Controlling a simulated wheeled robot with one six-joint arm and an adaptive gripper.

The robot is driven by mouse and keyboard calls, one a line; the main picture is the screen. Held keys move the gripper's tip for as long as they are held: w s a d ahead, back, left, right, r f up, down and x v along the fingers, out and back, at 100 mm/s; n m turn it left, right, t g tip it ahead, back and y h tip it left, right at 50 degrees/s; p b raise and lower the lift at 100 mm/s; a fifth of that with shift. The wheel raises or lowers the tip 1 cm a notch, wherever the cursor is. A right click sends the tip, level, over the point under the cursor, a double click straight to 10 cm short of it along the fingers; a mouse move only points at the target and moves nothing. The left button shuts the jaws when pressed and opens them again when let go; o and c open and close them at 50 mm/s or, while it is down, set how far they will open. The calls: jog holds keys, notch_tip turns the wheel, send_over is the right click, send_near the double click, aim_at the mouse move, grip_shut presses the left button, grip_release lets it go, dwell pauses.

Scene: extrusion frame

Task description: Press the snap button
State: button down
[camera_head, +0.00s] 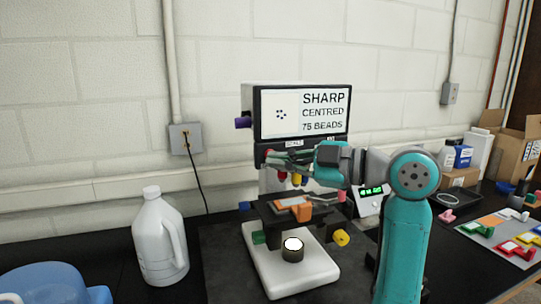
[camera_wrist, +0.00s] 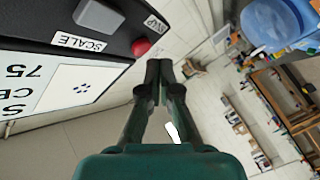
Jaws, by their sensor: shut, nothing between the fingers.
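The snap button looks like a red round button (camera_wrist: 142,47) on the dark front panel, beside a partly cut-off label, in the wrist view. My gripper (camera_wrist: 158,66) is shut and empty. Its fingertips appear close beside the button, and I cannot tell whether they touch it. In the head view my gripper (camera_head: 272,157) reaches left under the screen, and a bit of red at its tip seems to be the button. The screen (camera_head: 305,112) reads SHARP, CENTRED, 75 BEADS. A grey button (camera_wrist: 98,17) with the SCALE label sits farther left in the wrist view.
Below my gripper stands a microscope with a white base (camera_head: 290,270), dark stage and orange clip (camera_head: 300,212). A white jug (camera_head: 160,238) stands to the left, a small green display (camera_head: 371,191) to the right.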

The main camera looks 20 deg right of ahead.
jog(key=shift+w, duration=0.15)
dwell(0.4)
jog(key=shift+w, duration=0.25)
jog(key=shift+w, duration=0.45)
dwell(0.8)
jog(key=shift+s, duration=0.85)
jog(key=shift+s, duration=0.15)
jog(key=shift+s, duration=2.4)
